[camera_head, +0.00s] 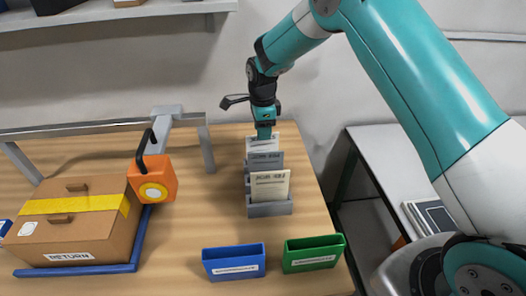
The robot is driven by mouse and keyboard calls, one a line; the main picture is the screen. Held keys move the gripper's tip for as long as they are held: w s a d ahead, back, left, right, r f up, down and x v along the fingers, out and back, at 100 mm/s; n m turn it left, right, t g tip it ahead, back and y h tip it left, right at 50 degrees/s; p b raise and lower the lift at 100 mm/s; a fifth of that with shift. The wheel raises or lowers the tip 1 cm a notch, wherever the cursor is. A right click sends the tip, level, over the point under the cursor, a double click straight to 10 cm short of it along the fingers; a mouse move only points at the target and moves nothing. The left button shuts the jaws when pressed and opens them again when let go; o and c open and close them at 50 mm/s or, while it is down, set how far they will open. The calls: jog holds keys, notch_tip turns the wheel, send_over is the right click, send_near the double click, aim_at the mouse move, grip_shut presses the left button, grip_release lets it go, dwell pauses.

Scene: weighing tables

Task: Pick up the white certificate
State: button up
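A grey rack (270,209) on the wooden table holds upright cards in a row. The rearmost card, a whitish certificate (262,146), stands at the back of the rack. A grey-blue card (266,161) stands in front of it, and a cream card (270,186) is at the front. Each card bears dark print too small to read. My gripper (264,134) points down at the top edge of the rearmost card, overlapping it in this view. I cannot tell whether the fingers are open or shut, or whether they touch the card.
A blue bin (234,263) and a green bin (314,254) stand at the table's front. On the left, a RETURN carton (75,225) sits on a blue-edged platform. A side table (390,150) is at right.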

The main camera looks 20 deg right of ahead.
aim_at(262, 142)
jog(key=shift+f+p, duration=1.35)
jog(key=shift+f, duration=1.15)
grip_shut()
